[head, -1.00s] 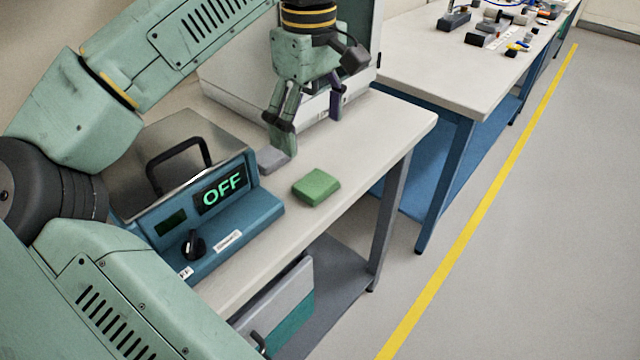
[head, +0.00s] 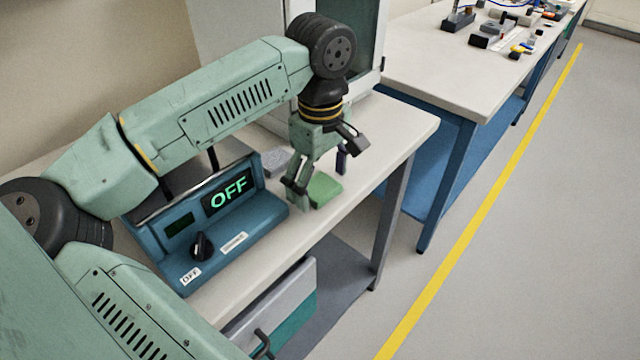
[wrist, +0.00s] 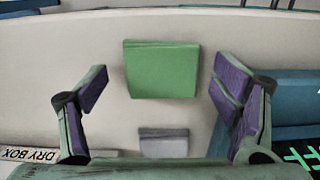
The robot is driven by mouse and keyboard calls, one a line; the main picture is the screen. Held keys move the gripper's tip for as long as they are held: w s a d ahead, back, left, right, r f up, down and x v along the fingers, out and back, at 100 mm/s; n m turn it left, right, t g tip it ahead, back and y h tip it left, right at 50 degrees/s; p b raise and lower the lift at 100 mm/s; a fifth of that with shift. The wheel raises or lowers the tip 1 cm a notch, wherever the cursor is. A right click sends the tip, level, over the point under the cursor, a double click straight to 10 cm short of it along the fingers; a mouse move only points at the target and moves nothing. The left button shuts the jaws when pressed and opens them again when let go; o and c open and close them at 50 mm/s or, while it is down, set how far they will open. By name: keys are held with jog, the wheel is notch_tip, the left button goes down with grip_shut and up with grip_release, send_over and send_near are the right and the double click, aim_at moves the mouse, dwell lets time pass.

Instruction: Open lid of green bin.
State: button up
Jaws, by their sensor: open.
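A small, flat green box (head: 325,190) sits on the light bench near its front edge. It is the only thing here that fits the green bin, and I cannot make out a separate lid or handle on it. In the wrist view the green box (wrist: 161,72) lies between and beyond my fingers. My gripper (head: 320,178) is open and points down above it, hiding part of it in the head view. In the wrist view my gripper (wrist: 162,85) shows its purple pads spread wider than the box, with nothing between them.
A blue control unit (head: 215,225) with an "OFF" display stands left of the box. A grey block (wrist: 164,143) lies beside the green box. A grey-and-teal drawer front (head: 285,310) is under the bench. A second bench (head: 440,75) stands behind.

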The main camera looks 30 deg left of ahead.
aim_at(318, 189)
jog(key=c, duration=1)
jog(key=shift+r, duration=0.15)
jog(key=shift+r, duration=0.3)
jog(key=shift+s+r+b, duration=0.25)
jog(key=shift+r+b, duration=0.2)
jog(key=shift+r, duration=0.15)
jog(key=shift+s+r+b, duration=0.25)
jog(key=shift+r+b, duration=0.2)
jog(key=shift+r, duration=0.15)
jog(key=s+d+r+b, duration=0.1)
jog(key=s+d+b, duration=0.2)
jog(key=s, duration=1.1)
jog(key=shift+s+d+r, duration=0.25)
jog(key=shift+d+r, duration=0.1)
jog(key=shift+d, duration=0.1)
